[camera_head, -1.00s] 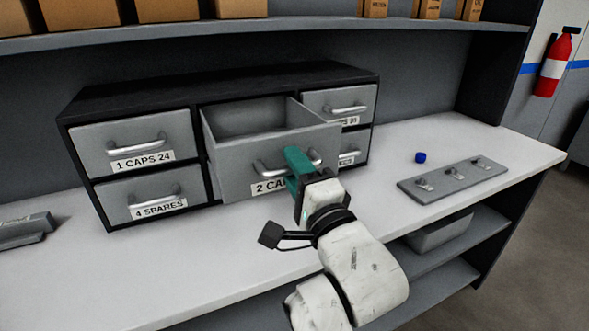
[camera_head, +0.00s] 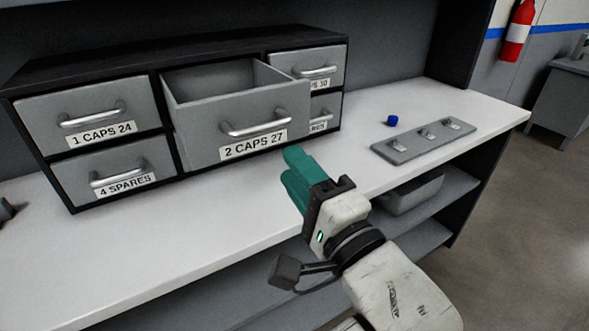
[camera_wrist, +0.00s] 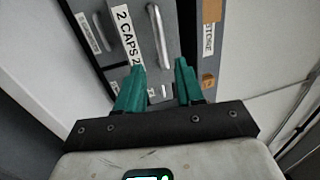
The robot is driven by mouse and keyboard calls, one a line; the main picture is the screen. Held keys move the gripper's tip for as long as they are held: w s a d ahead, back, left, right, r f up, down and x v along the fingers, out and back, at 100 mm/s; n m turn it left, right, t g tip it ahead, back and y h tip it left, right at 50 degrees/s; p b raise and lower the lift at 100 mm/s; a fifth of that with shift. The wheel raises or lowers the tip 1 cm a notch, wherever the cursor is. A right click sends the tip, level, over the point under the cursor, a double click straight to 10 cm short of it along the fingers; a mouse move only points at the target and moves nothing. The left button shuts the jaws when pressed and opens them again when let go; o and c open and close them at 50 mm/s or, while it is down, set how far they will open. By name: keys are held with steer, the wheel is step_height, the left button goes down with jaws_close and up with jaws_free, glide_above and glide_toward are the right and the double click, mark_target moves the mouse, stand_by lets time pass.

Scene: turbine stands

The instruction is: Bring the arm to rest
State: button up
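My gripper (camera_head: 297,168) is in front of the bench edge, below and to the right of the drawer labelled 2 CAPS 27 (camera_head: 203,124). Its teal fingers are apart with nothing between them, as the wrist view shows (camera_wrist: 160,72). The drawer is pulled out and its handle (camera_head: 262,122) is clear of the fingers. In the wrist view that handle (camera_wrist: 160,36) lies beyond the fingertips. The inside of the drawer shows only in part, and I see no contents.
The drawer cabinet (camera_head: 100,57) stands on the white bench (camera_head: 130,255). A blue cap (camera_head: 392,120) lies behind a grey plate with metal fittings (camera_head: 410,146) at the right. A grey bin (camera_head: 412,194) sits on the shelf below. Open floor (camera_head: 530,230) lies at the right.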

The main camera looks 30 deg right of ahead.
steer(key=shift+f, duration=0.1)
steer(key=s+d+f+n+g, duration=0.2)
steer(key=f+n+g, duration=0.1)
steer(key=f, duration=0.5)
steer(key=s+d+f+n+g+h+p, duration=0.1)
steer(key=d+f+n+g, duration=0.2)
steer(key=f, duration=0.4)
steer(key=s+d+f+n+g, duration=0.2)
steer(key=f+g, duration=0.2)
steer(key=f, duration=0.4)
steer(key=s+f+n+g+p, duration=0.1)
steer(key=s+f+n+g, duration=0.8)
steer(key=s+f, duration=0.6)
steer(key=s+d, duration=0.1)
steer(key=s, duration=0.2)
steer(key=shift+n+y, duration=0.4)
steer(key=shift+r, duration=0.15)
step_height(320, 180, up, 18)
steer(key=p, duration=1.8)
steer(key=shift+w+d+m, duration=0.15)
steer(key=shift+w+m, duration=0.15)
steer(key=shift+w, duration=0.05)
